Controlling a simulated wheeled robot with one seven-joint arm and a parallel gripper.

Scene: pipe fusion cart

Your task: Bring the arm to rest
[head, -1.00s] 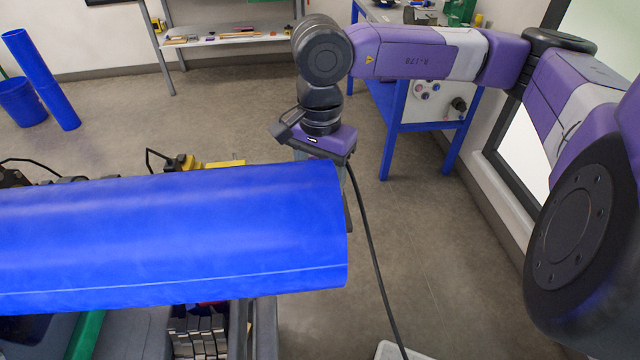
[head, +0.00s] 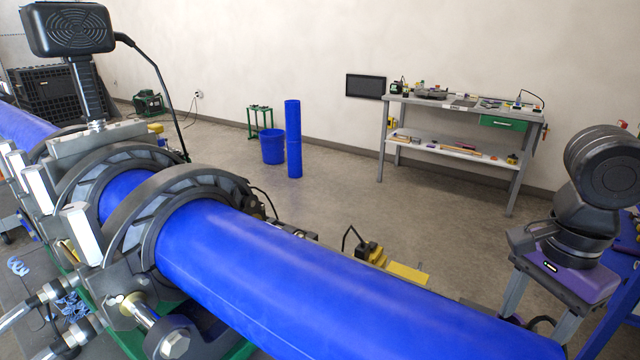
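My arm reaches in from the right edge of the head view, with its dark wrist (head: 600,165) and purple hand pointing down. My gripper (head: 540,318) has its two grey fingers spread, with floor showing between them. I see nothing held in it. The fingertips are close to the right end of the long blue pipe (head: 330,290); the lower tips are partly hidden, and I cannot tell whether they touch the pipe.
The pipe runs through dark ring clamps (head: 200,190) on the fusion cart. A black heater-like unit (head: 68,28) stands above it. A workbench (head: 460,105), a blue bucket (head: 273,147) and an upright blue pipe (head: 293,140) stand behind.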

